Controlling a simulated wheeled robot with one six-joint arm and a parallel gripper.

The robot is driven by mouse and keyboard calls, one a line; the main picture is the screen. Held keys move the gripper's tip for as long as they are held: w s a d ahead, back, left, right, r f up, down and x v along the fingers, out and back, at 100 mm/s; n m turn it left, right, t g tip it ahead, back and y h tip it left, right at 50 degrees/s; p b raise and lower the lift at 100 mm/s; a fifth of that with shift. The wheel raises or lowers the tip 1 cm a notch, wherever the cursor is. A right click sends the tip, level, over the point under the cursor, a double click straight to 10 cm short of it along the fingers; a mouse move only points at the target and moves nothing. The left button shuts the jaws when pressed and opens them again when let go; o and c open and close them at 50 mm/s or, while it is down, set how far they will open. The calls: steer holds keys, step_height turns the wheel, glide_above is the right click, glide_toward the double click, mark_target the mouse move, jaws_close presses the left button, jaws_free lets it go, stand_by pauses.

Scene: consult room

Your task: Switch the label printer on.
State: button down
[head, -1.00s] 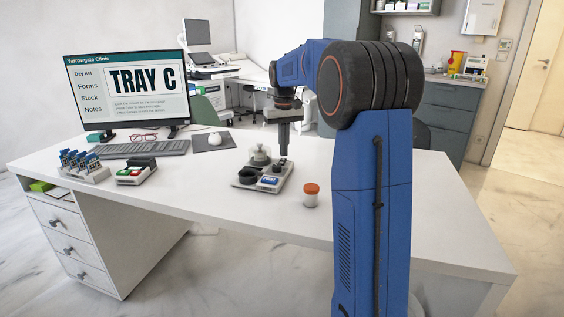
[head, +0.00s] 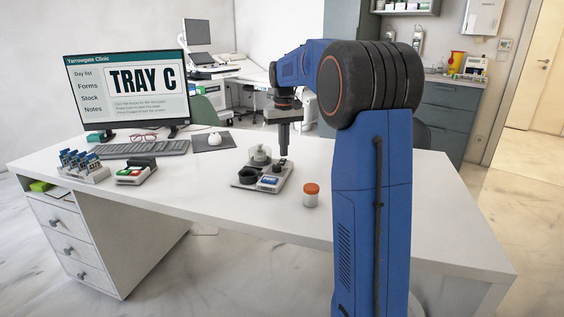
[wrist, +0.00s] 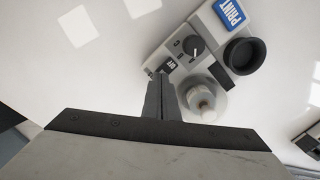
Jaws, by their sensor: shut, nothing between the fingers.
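The label printer (head: 277,188) is a pale unit on the white desk. In the wrist view its casing (wrist: 209,20) carries a blue PRINT button (wrist: 230,13), a dark dial (wrist: 193,46), a round black cup (wrist: 243,55) and a clear domed part (wrist: 203,99). A small switch marked OFF (wrist: 169,65) sits at its near left corner. My gripper (head: 284,154) points down above the printer's far right side. In the wrist view my gripper (wrist: 162,77) is shut and empty, its tips right beside the OFF switch. I cannot tell whether they touch it.
An orange-capped jar (head: 311,196) stands right of the printer. A small device with green and red buttons (head: 136,172), a rack of blue-topped items (head: 82,165), a keyboard (head: 145,149), mouse (head: 214,139) and monitor (head: 127,91) are to the left. The desk front is clear.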

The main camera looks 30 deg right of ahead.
mark_target(283, 160)
steer(key=shift+f, duration=0.75)
stand_by(0.5)
steer(key=shift+r, duration=0.1)
step_height(283, 160, up, 7)
stand_by(0.9)
stand_by(0.4)
steer(key=s+a+f+n+t, duration=0.1)
steer(key=s+a, duration=0.5)
steer(key=s, duration=0.4)
steer(key=s+a+f+t, duration=0.1)
steer(key=s+a, duration=0.6)
steer(key=s, duration=0.4)
steer(key=s+a+f+t, duration=0.1)
steer(key=s+a+f, duration=0.1)
steer(key=s+f, duration=0.4)
steer(key=s+a+f+n+t, duration=0.1)
steer(key=s+a+f, duration=0.2)
steer(key=s+f, duration=0.4)
steer(key=s, duration=0.5)
steer(key=shift+s+a+t, duration=0.25)
steer(key=shift+s+t, duration=0.15)
